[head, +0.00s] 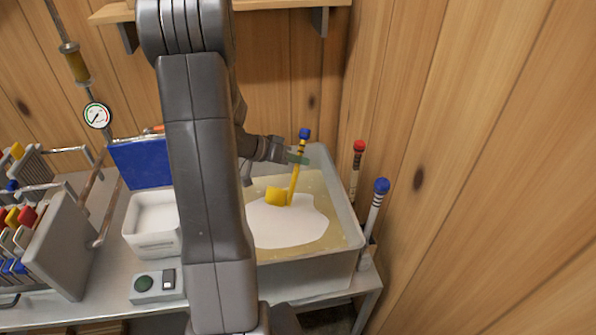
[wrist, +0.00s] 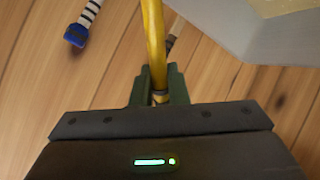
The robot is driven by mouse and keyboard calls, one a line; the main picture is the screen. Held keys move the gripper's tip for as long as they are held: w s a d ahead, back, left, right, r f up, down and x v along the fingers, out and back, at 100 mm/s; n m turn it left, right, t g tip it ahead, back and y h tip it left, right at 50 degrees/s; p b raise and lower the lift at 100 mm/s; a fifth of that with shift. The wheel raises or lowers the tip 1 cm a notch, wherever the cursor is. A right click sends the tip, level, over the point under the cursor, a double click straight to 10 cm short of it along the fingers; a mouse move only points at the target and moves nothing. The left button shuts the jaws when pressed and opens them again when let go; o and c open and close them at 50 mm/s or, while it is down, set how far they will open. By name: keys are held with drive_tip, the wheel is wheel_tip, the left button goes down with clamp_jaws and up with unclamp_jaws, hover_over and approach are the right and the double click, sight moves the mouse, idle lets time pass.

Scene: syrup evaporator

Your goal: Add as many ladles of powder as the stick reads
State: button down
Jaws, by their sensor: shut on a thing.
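My gripper (head: 298,158) is shut on the handle of a yellow ladle (head: 294,184), which has a blue knob at its top. In the wrist view the gripper (wrist: 159,85) grips the yellow handle (wrist: 154,40). The ladle's yellow cup (head: 277,196) is over the pan (head: 345,222), at a white patch (head: 280,222) on the tan liquid; I cannot tell whether it touches or what it holds. A white tub (head: 150,240) with white powder (head: 158,216) stands left, partly behind my arm. A blue-topped banded stick (head: 374,215) and a red-topped one (head: 357,170) stand right of the pan.
A blue panel (head: 140,163) stands behind the tub. A small box with a dark button (head: 157,286) is in front of it. Racks with coloured tabs (head: 50,245) and pipes fill the left. Wooden walls close in behind and at the right; a shelf (head: 265,5) hangs above.

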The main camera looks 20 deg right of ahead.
drive_tip(key=shift+s+a+r+m+t+h+b, duration=0.15)
drive_tip(key=shift+s+a+r+m+h+b, duration=0.15)
drive_tip(key=shift+b, duration=1.45)
drive_tip(key=shift+s+a+r+m+t+h+b, duration=0.2)
drive_tip(key=shift+r+h+b, duration=0.2)
drive_tip(key=shift+b, duration=1.35)
drive_tip(key=s+a+r+m+h+b, duration=0.1)
drive_tip(key=b, duration=0.1)
drive_tip(key=s+a+r+m+t+h+b, duration=0.1)
drive_tip(key=r+m+h+b, duration=0.1)
drive_tip(key=shift+s+a+r+h, duration=0.2)
drive_tip(key=shift+s+a+h, duration=0.1)
drive_tip(key=shift+s, duration=0.05)
drive_tip(key=shift+s+a+r+m+t+h+b, duration=0.2)
drive_tip(key=shift+r+m+h+b, duration=0.1)
drive_tip(key=shift+r+b, duration=0.1)
drive_tip(key=shift+s+a+r+m+t+h+b, duration=0.1)
drive_tip(key=shift+s+a+r+m+h+b, duration=0.1)
drive_tip(key=shift+r+h+b, duration=0.15)
